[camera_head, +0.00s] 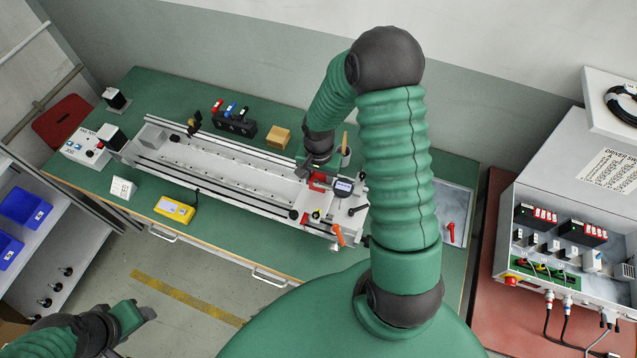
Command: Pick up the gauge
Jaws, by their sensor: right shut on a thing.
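The gauge (344,186), with a small dark display on a pale body, is at the right end of the long gantry rail (215,172) on the green bench. My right gripper (308,170) reaches down to its left side, next to a red part (318,181). It is shut on the gauge, though the fingertips are small and partly hidden. I cannot tell whether the gauge is clear of the rail. My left gripper (146,313) is low at the left, away from the bench, and its jaw opening is unclear.
A yellow device (174,209) and a white card stand (122,188) are at the bench front. A wooden block (278,137) and a dark tool holder (234,124) stand behind the rail. Orange-handled tools (338,235) lie near its right end. An electrical box (560,235) stands at right.

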